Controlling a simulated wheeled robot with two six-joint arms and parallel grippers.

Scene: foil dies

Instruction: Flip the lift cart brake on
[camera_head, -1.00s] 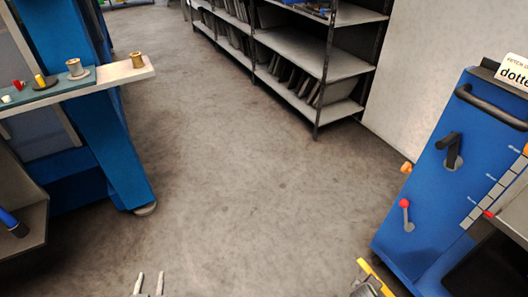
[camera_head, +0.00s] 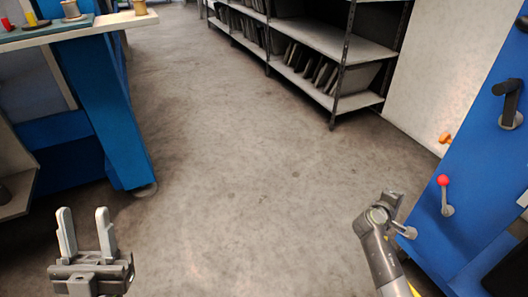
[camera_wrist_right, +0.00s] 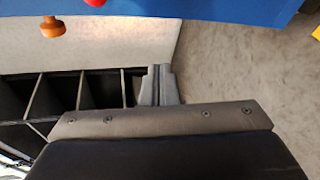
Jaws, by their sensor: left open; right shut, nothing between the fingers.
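The blue lift cart (camera_head: 468,225) stands at the right edge of the head view, partly cut off. Its side carries a lever with a red knob (camera_head: 443,181), a black crank handle (camera_head: 508,100) higher up and an orange knob (camera_head: 445,138) at its far edge. I cannot tell for sure which is the brake. My right gripper (camera_head: 397,207) is left of the red-knobbed lever, apart from it. In the right wrist view its fingers (camera_wrist_right: 158,82) are together and empty, below the orange knob (camera_wrist_right: 52,27). My left gripper (camera_head: 83,218) is open and empty over the floor.
A grey shelf rack (camera_head: 340,82) stands at the back, beside a pale panel (camera_head: 452,50). A blue-legged workbench (camera_head: 100,110) with spools is on the left. The floor (camera_head: 235,170) between bench and cart is clear.

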